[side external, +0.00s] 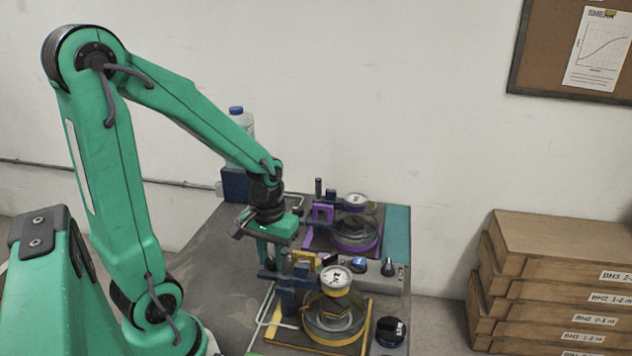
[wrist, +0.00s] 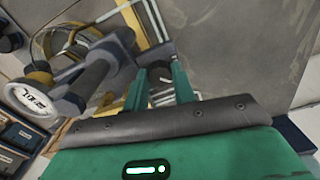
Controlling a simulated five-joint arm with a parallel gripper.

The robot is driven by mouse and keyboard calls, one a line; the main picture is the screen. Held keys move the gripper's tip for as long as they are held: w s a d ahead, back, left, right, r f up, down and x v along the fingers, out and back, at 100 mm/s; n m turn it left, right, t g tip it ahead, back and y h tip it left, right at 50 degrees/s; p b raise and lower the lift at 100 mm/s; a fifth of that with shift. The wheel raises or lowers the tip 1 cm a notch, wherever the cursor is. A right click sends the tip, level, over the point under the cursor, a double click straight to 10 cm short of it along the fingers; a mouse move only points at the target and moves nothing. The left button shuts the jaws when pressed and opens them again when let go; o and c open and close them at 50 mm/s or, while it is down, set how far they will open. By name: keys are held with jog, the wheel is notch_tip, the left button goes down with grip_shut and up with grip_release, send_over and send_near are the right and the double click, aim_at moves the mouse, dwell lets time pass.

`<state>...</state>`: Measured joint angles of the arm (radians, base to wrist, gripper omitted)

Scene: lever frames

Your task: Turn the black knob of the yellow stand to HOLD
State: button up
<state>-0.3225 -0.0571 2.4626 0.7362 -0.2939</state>
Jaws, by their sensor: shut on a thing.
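The yellow stand (side external: 362,337) is at the front right of the bench, with a round cell and a white dial (side external: 336,281). Its black knob (side external: 390,332) sits to the right of the cell, with a small light mark on top; no HOLD lettering is readable. My gripper (side external: 264,268) is to the left of the stand's dark blue post (side external: 288,290), well away from the knob. In the wrist view my gripper (wrist: 161,78) is shut on a dark piece that appears to be the end of the stand's lever, partly hidden between the fingers.
A capped bottle (side external: 240,135) is at the back. Stacked wooden boxes (side external: 550,270) are at the right. The bench's left part is clear.

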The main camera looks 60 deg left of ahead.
aim_at(272, 260)
jog(key=o, duration=0.7)
jog(key=shift+r, duration=3.95)
jog(key=o, duration=0.3)
jog(key=shift+n, duration=0.3)
